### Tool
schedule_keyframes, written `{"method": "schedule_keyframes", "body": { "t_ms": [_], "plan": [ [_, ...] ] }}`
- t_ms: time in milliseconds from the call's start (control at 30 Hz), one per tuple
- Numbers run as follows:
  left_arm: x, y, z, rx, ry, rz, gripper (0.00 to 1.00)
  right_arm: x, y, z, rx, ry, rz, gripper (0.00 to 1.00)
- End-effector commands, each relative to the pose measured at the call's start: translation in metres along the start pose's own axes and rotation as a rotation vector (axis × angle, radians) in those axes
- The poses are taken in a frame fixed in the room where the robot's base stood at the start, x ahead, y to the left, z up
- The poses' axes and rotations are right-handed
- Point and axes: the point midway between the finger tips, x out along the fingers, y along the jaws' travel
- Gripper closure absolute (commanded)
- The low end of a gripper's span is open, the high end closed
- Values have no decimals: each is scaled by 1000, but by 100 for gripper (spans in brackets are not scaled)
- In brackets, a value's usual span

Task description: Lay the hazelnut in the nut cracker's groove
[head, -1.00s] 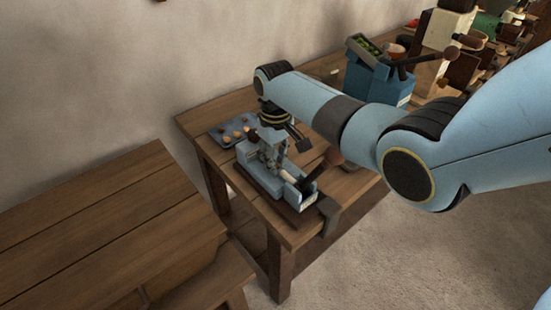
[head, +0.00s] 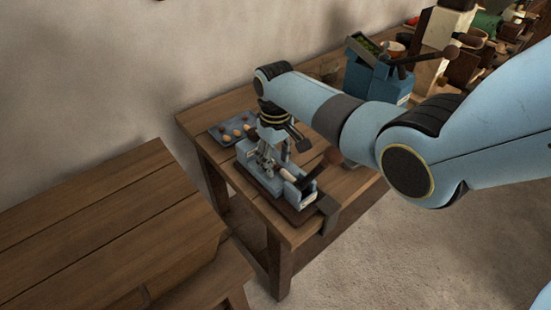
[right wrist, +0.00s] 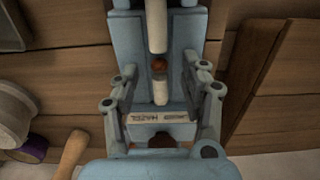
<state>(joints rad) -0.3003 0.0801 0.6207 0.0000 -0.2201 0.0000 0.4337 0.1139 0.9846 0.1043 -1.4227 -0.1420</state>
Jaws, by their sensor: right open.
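The nut cracker (head: 262,180) is a blue block on a dark base near the table's front edge. In the right wrist view its blue body (right wrist: 125,45) has a groove with a pale rod at each end. The round brown hazelnut (right wrist: 159,66) sits in the groove between the two rod ends. My right gripper (head: 270,160) is over the cracker, pointing down. In the right wrist view its fingers (right wrist: 160,78) stand apart on either side of the hazelnut, not touching it. My left gripper is not in view.
A grey tray (head: 219,137) with several nuts lies behind the cracker. A dark-knobbed lever (head: 333,156) rises beside the cracker. A blue machine (head: 366,78) stands further right on the table. A wooden bench (head: 100,225) is at left.

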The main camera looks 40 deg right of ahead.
Motion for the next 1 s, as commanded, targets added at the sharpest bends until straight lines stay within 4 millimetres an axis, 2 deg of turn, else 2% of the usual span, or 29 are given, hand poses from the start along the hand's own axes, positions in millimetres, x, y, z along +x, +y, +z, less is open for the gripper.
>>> {"method": "schedule_keyframes", "body": {
  "t_ms": [167, 267, 500, 700, 833, 1000],
  "plan": [
    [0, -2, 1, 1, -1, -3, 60, -4, 1, -1, 0, 3, 1, 55],
    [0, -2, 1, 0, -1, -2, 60, -16, 1, -2, 0, 5, 1, 55],
    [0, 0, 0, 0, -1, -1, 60, -69, 1, -1, 0, 5, 2, 55],
    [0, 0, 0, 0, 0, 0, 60, -106, 0, -1, 0, 3, 1, 55],
    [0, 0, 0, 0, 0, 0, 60, -117, 0, 0, 0, 1, 0, 55],
    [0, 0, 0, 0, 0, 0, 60, -120, 0, 0, 0, 0, 0, 55]
  ]
}}
